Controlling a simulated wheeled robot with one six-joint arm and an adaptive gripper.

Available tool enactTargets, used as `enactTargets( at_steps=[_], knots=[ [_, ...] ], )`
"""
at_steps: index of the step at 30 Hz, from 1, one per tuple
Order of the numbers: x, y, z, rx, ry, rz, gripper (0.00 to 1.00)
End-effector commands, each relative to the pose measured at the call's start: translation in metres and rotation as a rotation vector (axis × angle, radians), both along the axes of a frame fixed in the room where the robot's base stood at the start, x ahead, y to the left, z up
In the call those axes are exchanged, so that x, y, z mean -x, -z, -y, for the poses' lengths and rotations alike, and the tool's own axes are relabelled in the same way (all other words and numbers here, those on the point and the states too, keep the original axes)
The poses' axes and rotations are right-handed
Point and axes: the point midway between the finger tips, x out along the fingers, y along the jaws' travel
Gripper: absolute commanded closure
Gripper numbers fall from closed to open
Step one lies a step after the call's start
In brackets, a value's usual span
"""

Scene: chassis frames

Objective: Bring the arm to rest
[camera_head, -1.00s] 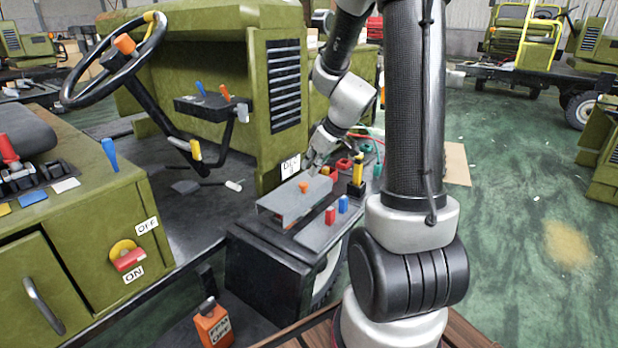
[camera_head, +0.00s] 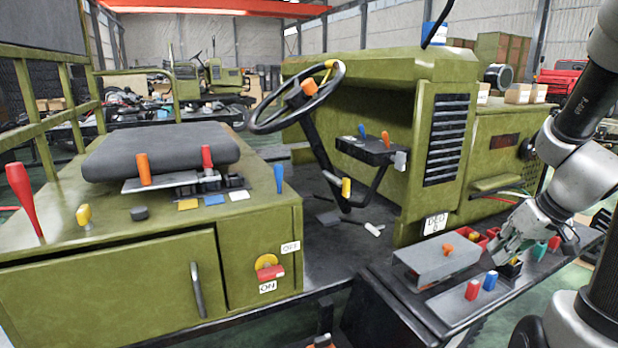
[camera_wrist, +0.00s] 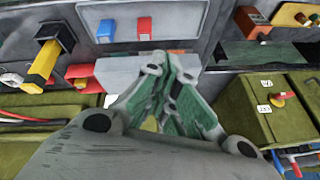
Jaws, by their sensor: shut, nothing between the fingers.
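My gripper (camera_head: 503,258) hangs at the right in the head view, at the end of my pale grey arm. It is over the black side deck, just right of a grey box (camera_head: 422,262) with an orange knob. In the wrist view my gripper (camera_wrist: 166,62) has its fingers together with nothing between them, in front of the grey box (camera_wrist: 118,72). I cannot tell whether the fingertips touch anything.
A red peg (camera_head: 473,290) and a blue peg (camera_head: 490,281) stand on a grey plate near my gripper. A yellow-handled black piece (camera_wrist: 42,65) shows in the wrist view. The steering wheel (camera_head: 268,128) and green cabinet (camera_head: 110,285) are to the left.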

Motion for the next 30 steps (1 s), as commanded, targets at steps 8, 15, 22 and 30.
enactTargets(
  at_steps=[8,15,22,30],
  knots=[
    [0.081,-0.041,-0.03,-0.042,0.322,-0.293,1.0],
    [0.124,-0.098,-0.052,0.154,0.299,-0.216,1.0],
    [0.127,-0.128,-0.078,0.196,0.148,-0.047,1.0],
    [0.126,-0.13,-0.082,0.196,0.127,-0.036,1.0]
  ],
)
